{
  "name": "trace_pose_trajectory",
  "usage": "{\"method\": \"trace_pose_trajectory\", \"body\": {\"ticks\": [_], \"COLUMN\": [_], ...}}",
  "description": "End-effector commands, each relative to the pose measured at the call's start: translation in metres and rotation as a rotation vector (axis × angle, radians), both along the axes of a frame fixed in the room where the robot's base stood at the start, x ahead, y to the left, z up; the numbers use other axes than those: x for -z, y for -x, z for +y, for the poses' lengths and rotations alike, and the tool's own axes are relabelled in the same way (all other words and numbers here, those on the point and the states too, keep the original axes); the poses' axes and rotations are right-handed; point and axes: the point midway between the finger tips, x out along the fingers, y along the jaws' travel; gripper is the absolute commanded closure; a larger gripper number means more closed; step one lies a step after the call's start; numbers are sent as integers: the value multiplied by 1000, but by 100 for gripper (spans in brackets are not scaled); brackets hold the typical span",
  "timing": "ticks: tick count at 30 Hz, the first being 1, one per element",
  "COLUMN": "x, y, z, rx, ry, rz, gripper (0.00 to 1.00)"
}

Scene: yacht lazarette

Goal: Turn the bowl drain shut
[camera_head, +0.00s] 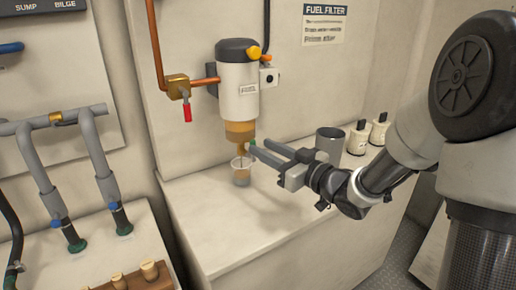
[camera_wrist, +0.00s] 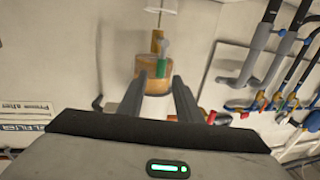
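The fuel filter (camera_head: 239,85) is a white canister with a black cap, fixed to the wall. Its amber bowl (camera_head: 240,130) is at the bottom and also shows in the wrist view (camera_wrist: 153,87). Under it is the brass drain (camera_wrist: 157,40) with a small green handle (camera_wrist: 162,66). A clear cup (camera_head: 241,172) stands on the bench below the drain, with some liquid low in it. My gripper (camera_head: 258,149) reaches in from the right. Its fingers are apart, and in the wrist view (camera_wrist: 160,76) the green handle appears between their tips. I cannot tell whether they touch it.
A grey canister (camera_head: 330,144) and two white bottles (camera_head: 358,139) (camera_head: 379,129) stand on the bench to the right, near my arm. A brass valve with a red handle (camera_head: 187,110) is left of the filter. The bench front is clear.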

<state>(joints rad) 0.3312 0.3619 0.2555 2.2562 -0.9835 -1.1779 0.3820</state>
Motion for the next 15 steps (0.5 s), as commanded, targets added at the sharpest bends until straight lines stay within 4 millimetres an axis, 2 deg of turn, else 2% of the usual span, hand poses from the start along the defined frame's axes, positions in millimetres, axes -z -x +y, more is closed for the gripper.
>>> {"method": "trace_pose_trajectory", "body": {"ticks": [6,15], "x": [0,0], "y": [-18,-23], "z": [19,23], "rx": [-2,0], "ry": [0,0], "rz": [-1,0], "gripper": [68,68]}}
